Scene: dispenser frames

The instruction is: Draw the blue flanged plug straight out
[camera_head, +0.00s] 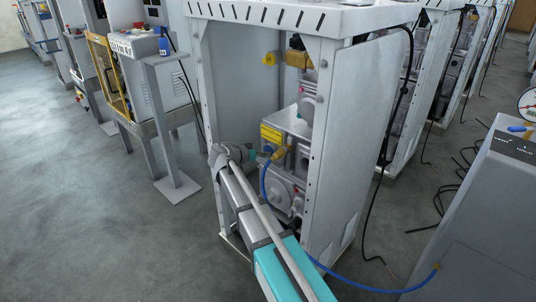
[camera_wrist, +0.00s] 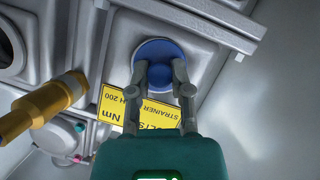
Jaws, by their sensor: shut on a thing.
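The blue flanged plug (camera_wrist: 158,51) shows in the wrist view as a round blue disc with a smaller round knob, set against a grey metal housing (camera_wrist: 120,25). My gripper (camera_wrist: 160,80) has its two fingers closed on the sides of the knob. The flange appears to lie against the housing face; I cannot tell whether there is a gap behind it. In the head view my gripper (camera_head: 247,155) reaches into the open dispenser frame from the left front, and the plug is too small and hidden to make out clearly.
A yellow strainer label (camera_wrist: 140,113) lies beside the plug. A brass fitting (camera_wrist: 42,105) sticks out at the left of the wrist view. In the head view a blue hose (camera_head: 264,185) hangs close to my arm, and the frame's white post (camera_head: 315,150) stands to the right.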

